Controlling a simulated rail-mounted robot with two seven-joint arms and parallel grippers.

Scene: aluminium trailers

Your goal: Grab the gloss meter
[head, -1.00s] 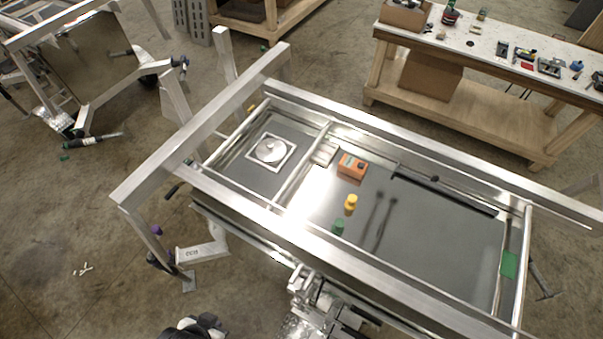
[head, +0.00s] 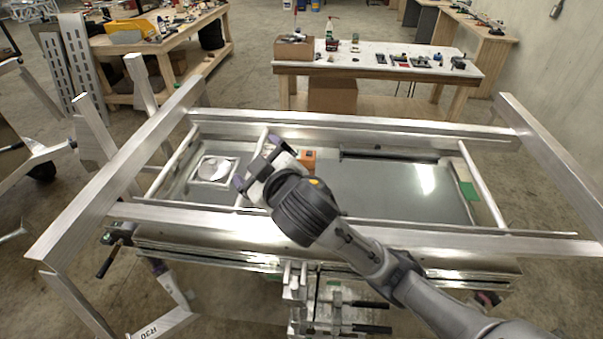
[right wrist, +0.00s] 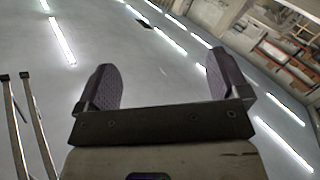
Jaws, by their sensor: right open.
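An orange box-shaped device with a dark part, which looks like the gloss meter (head: 308,158), lies on the grey panel inside the aluminium trailer frame. In the head view my right arm partly covers it. My right gripper (head: 254,165) is open and empty, above the frame to the left of the device. In the right wrist view the gripper (right wrist: 165,85) has its two purple-padded fingers wide apart with nothing between them. That view shows no device.
The trailer frame's near rail (head: 420,238) and upright beams surround the panel. A white square plate with a round disc (head: 213,169) lies at left, a green patch (head: 468,190) at right. A workbench (head: 375,66) with tools stands behind.

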